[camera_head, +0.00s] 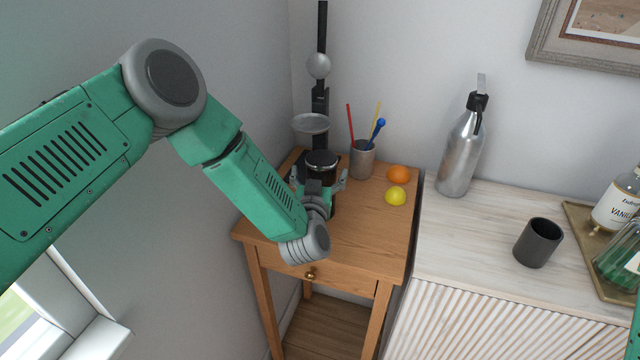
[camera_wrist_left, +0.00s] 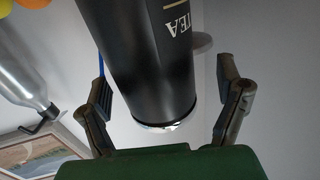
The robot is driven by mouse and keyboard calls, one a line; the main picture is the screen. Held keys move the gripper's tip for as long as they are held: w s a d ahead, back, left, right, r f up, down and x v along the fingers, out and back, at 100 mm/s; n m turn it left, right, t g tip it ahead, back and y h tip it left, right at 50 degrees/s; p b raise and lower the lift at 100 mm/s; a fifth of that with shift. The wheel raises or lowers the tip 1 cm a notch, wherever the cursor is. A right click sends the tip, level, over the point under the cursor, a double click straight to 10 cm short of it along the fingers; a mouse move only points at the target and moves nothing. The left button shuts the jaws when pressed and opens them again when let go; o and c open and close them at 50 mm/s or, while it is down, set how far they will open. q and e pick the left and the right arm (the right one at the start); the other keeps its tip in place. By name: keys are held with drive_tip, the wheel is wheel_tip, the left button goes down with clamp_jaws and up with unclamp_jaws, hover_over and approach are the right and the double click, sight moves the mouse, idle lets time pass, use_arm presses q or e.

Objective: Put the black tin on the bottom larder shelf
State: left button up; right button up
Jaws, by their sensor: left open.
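The black tin (camera_head: 321,162) with a silver-rimmed lid stands upright on the small wooden table, towards its back left. In the left wrist view the black tin (camera_wrist_left: 140,55) shows upside down, with the pale letters TEA on it. My left gripper (camera_head: 320,181) is open, with one finger on each side of the tin. In the left wrist view the fingers (camera_wrist_left: 165,100) show gaps to the tin on both sides. My arm hides part of the tin in the head view. A low wooden shelf (camera_head: 322,335) shows under the table; I cannot tell whether it is the larder shelf.
A scale-like stand (camera_head: 318,66) with a round pan is behind the tin. A cup of pens (camera_head: 362,160), an orange (camera_head: 399,174) and a lemon (camera_head: 396,196) are to the right. The cabinet (camera_head: 480,240) holds a steel bottle (camera_head: 462,150), dark cup (camera_head: 538,243) and bottle tray (camera_head: 583,228).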

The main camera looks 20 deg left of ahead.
use_arm(q)
drive_tip(key=shift+w, duration=0.45)
drive_tip(key=shift+d, duration=0.25)
drive_tip(key=c, duration=1.4)
drive_tip(key=shift+w+a, duration=0.1)
drive_tip(key=shift+a, duration=0.1)
drive_tip(key=shift+c, duration=1)
drive_tip(key=shift+r, duration=0.1)
